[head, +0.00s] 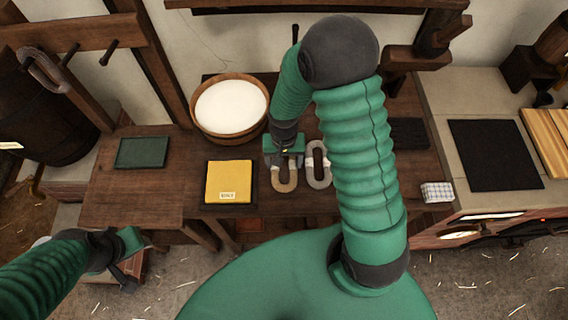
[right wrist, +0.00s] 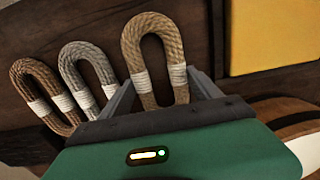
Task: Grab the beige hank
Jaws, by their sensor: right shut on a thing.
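The beige hank (head: 285,183) is a looped rope with white bindings on the wooden bench. In the right wrist view the hank (right wrist: 151,38) stands between the two grey fingers. My right gripper (head: 285,160) is shut on it from above. In the right wrist view, this gripper (right wrist: 162,84) grips near the white bindings. I cannot tell if the hank is clear of the bench. My left gripper (head: 131,258) is at lower left, away from the bench top; its jaw state is unclear.
A grey hank (head: 318,168) lies just right of the beige one. A browner hank (right wrist: 38,92) shows beyond it in the right wrist view.

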